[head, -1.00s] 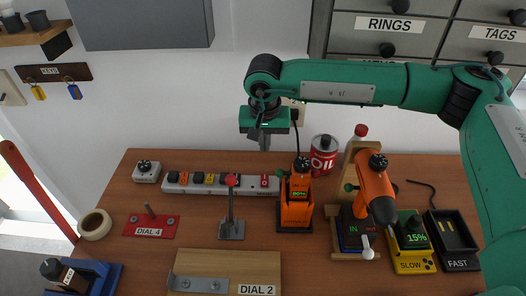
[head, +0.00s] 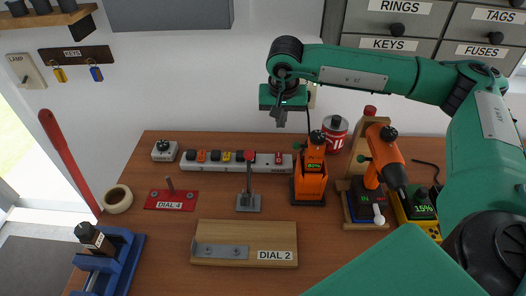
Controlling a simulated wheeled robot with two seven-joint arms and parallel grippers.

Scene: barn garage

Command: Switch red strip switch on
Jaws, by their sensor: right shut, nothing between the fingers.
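A white power strip (head: 262,169) lies along the back of the wooden bench, with several dark and coloured parts in a row on its top. A small red switch (head: 279,159) sits near its right end; whether it is on or off is too small to tell. My right gripper (head: 281,120) points down above and behind the strip's right end, apart from it. Its fingers are shut and empty. A red-knobbed lever (head: 249,157) stands in front of the strip and hides part of it. My left gripper is not in view.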

